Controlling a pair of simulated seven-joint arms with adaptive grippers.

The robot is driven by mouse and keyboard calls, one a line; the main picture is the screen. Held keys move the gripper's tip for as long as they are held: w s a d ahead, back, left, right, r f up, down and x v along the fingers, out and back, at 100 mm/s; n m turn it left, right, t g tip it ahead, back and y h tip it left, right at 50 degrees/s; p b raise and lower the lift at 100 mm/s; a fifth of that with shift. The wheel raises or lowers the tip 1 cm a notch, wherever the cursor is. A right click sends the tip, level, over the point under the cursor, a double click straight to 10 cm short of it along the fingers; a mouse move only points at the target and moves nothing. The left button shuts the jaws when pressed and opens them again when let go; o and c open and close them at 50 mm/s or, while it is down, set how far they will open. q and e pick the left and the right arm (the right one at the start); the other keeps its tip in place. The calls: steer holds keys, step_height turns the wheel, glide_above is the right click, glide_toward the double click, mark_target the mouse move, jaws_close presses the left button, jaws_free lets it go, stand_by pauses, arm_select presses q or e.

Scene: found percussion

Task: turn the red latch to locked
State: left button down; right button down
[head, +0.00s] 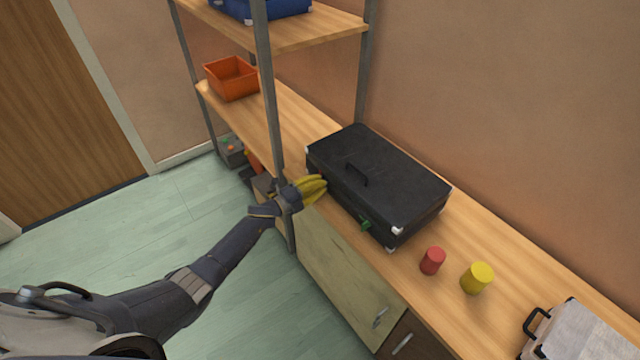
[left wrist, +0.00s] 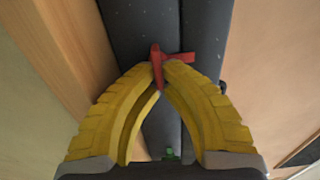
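A black case (head: 375,175) lies on the wooden shelf, with a handle on its top and a green latch (head: 366,225) on its front side. The red latch (left wrist: 157,62) shows in the left wrist view on the case's dark side, across the seam. The green latch also shows there (left wrist: 170,154), further along the seam. My left gripper (head: 322,186) is at the case's front left side and hides the red latch in the head view. Its yellow fingers (left wrist: 163,72) come together at their tips with the red latch between them. My right gripper is not in view.
A red cylinder (head: 432,260) and a yellow cylinder (head: 477,278) stand right of the case. A grey case (head: 590,335) is at the lower right. An orange bin (head: 231,78) stands at the shelf's far left. A metal post (head: 268,100) rises close to my left gripper.

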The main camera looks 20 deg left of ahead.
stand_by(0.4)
arm_select(q)
steer(key=c, duration=1.6)
jaws_free()
steer(key=shift+o, duration=0.2)
steer(key=shift+n, duration=0.3)
